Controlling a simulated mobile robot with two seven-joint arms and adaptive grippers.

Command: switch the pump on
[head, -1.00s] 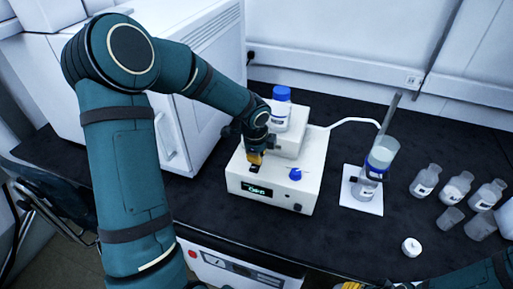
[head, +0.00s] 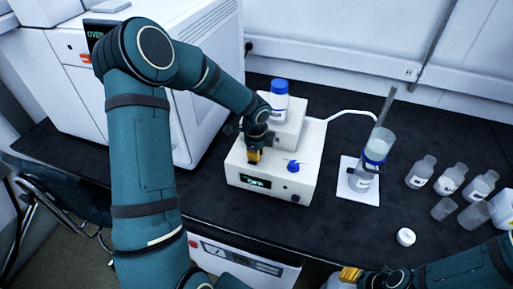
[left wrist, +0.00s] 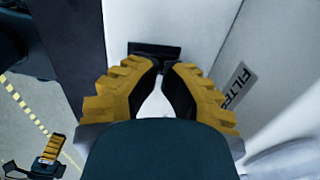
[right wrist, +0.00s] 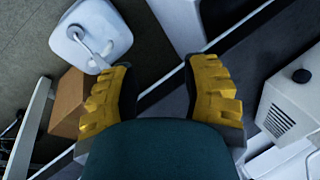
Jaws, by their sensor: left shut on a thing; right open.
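The pump (head: 306,167) is a white box on the black bench, with a lit green display (head: 255,181) and a blue knob (head: 293,166). My left gripper (head: 254,157) points down at its top, behind the display, and hides the switch in the head view. In the left wrist view a black switch plate (left wrist: 142,48) lies at the fingertips, and my left gripper (left wrist: 166,66) is closed on the small dark switch part there. My right gripper (right wrist: 158,68) is open and empty, at the bench's front edge in the head view (head: 350,273).
A blue-capped bottle (head: 279,101) stands on the pump's raised back. A tube runs right to a column (head: 377,150) on a white pad (head: 358,191). Several bottles (head: 420,172) and a white cap (head: 405,237) are further right. A white oven (head: 60,80) stands left.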

